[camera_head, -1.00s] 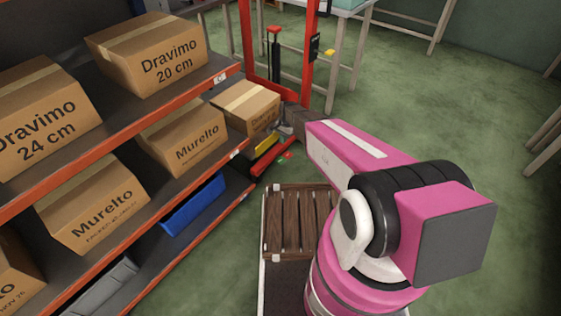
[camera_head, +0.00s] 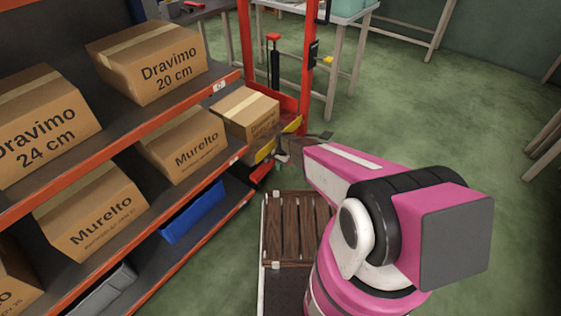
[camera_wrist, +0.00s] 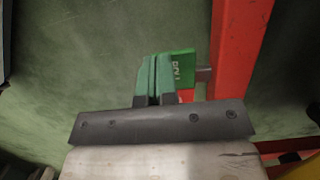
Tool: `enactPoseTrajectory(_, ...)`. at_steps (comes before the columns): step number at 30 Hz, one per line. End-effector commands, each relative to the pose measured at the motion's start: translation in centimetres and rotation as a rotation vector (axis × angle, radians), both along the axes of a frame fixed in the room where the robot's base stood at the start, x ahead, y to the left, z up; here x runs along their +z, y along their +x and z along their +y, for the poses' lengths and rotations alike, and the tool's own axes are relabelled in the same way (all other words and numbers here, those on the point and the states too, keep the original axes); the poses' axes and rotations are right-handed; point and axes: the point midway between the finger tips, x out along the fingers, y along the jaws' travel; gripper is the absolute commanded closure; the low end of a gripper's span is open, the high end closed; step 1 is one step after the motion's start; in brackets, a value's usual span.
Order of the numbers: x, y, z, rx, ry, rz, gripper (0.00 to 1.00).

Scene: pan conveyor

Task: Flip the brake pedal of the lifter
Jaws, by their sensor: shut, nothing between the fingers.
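The lifter (camera_head: 308,60) is a red frame beside the shelf's far end in the head view. Its red post also shows in the wrist view (camera_wrist: 238,45). A green pedal (camera_wrist: 184,66) with pale lettering sits on a short grey stub at the post's left side. My gripper (camera_wrist: 155,62) is shut and empty, its two green fingers together just left of the pedal, overlapping its edge. I cannot tell whether they touch it. In the head view my pink arm reaches toward the lifter's base, and the fingertips are not clear there.
The shelf (camera_head: 120,130) with cardboard boxes (camera_head: 150,62) and a blue bin (camera_head: 193,210) fills the left. A slatted wooden platform (camera_head: 297,228) lies below my arm. A light-framed table (camera_head: 350,60) stands behind the lifter. Green floor (camera_head: 430,110) is open at right.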

Motion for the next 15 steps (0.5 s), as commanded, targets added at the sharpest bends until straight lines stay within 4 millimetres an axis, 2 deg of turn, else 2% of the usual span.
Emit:
enactPoseTrajectory(3,-0.53,-0.04,0.08,0.0,0.0,0.0,1.0)
enactPoseTrajectory(15,-0.66,-0.2,0.12,0.001,-0.008,-0.009,1.0)
